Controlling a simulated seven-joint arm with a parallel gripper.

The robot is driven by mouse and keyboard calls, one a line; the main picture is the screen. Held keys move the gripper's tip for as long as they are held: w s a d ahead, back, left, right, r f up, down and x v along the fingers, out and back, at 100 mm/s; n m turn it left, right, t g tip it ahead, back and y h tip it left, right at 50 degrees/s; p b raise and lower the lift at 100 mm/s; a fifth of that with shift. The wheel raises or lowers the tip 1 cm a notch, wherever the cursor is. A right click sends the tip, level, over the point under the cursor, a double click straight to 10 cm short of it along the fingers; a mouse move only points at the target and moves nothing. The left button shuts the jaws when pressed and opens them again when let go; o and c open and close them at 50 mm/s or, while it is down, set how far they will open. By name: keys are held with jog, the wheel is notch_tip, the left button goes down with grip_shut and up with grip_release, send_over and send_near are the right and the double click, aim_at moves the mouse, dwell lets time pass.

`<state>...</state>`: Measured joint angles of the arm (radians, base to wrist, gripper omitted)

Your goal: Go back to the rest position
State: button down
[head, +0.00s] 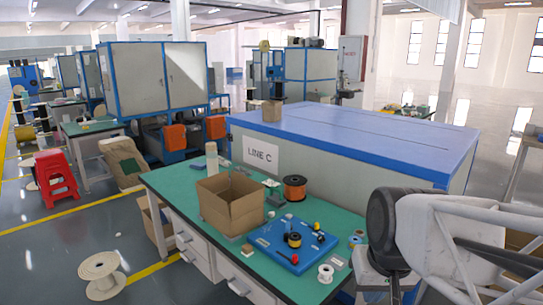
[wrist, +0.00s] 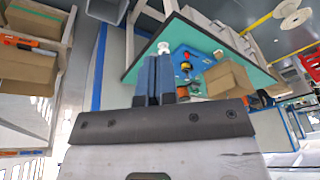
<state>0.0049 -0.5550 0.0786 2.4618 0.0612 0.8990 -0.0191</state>
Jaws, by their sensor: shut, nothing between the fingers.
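My gripper (wrist: 154,78) shows in the wrist view, with its two blue fingers pressed together and nothing between them. It points toward the green-topped workbench (wrist: 136,62) and is apart from it. In the head view my arm comes in at the right edge, and the gripper's fingers are not clearly seen there. The bench (head: 160,182) carries a blue board (head: 268,243) with a small spool and little parts on it. The blue board also shows in the wrist view (wrist: 203,60).
On the bench stand an open cardboard box (head: 230,205), an orange spool (head: 295,188) and a white spool (head: 325,273). A blue-topped LINE C cabinet (head: 350,130) stands behind. Red stools (head: 56,175) and a large empty reel (head: 102,275) are on the floor at left.

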jog(key=shift+h, duration=0.4)
jog(key=s, duration=0.1)
jog(key=s+f, duration=0.1)
jog(key=s, duration=0.1)
jog(key=s+d, duration=0.1)
jog(key=s, duration=0.1)
jog(key=shift+f, duration=0.35)
dwell(1.5)
